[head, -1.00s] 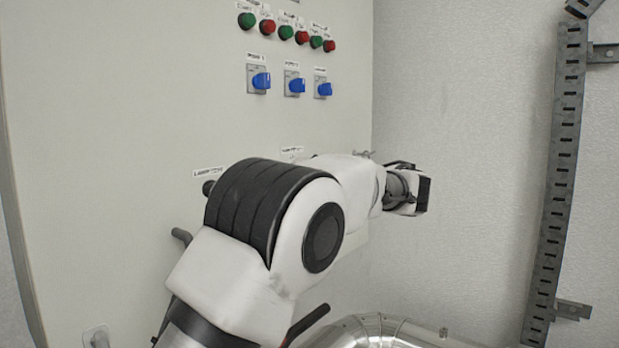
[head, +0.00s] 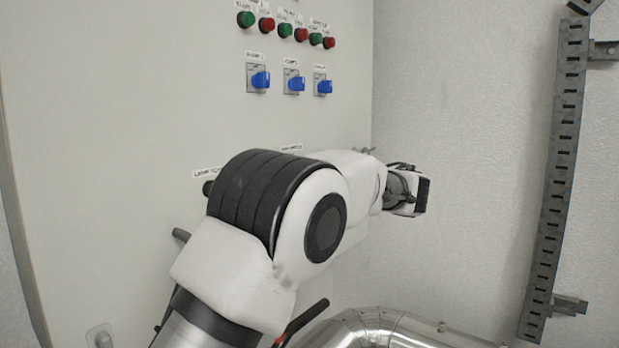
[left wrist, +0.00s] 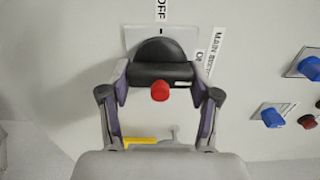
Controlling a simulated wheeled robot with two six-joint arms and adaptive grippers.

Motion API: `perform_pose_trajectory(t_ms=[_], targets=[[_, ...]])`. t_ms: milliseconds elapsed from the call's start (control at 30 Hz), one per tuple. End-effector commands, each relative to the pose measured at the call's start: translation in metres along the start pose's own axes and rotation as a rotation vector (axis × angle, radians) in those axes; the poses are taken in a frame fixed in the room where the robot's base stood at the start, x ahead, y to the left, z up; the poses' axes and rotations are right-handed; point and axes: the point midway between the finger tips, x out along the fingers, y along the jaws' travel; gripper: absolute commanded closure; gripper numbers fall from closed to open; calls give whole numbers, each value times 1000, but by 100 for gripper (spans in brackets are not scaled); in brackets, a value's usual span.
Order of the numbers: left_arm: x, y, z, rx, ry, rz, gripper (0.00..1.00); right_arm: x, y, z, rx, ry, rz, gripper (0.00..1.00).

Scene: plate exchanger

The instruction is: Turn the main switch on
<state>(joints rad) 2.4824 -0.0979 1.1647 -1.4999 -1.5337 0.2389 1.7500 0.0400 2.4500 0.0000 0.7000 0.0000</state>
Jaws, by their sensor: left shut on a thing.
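The main switch (left wrist: 160,50) shows in the left wrist view as a black rounded knob with a red end, on a white plate. An OFF label (left wrist: 161,10) is above it, and a "MAIN SWITCH" label (left wrist: 217,50) and a partly hidden ON label (left wrist: 201,64) are to its right. My left gripper (left wrist: 160,78) is shut on the switch's black handle, one finger on each side, with the red end between them. In the head view my left arm hides the switch and the fingertips. My right gripper is not in view.
Several blue rotary switches (head: 260,79) and green and red buttons (head: 266,24) are on the panel (head: 120,90) above my arm. A shiny metal pipe (head: 375,328) lies below. A slotted metal rail (head: 557,190) stands at the right. The wall between is clear.

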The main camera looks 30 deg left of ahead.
Motion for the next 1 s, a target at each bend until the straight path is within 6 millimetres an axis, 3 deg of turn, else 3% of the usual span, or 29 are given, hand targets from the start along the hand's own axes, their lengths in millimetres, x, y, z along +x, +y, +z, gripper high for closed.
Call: perform_pose_trajectory(t_ms=[167,200,267,667,1000], targets=[[0,-2,0,-1,0,-2,73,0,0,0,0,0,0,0],[0,-2,0,-1,0,-2,35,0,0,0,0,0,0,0],[0,-2,0,-1,0,-2,13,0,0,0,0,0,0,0],[-6,-1,0,-1,1,-2,12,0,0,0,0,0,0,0],[-66,-1,0,-2,1,-1,12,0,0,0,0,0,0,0]])
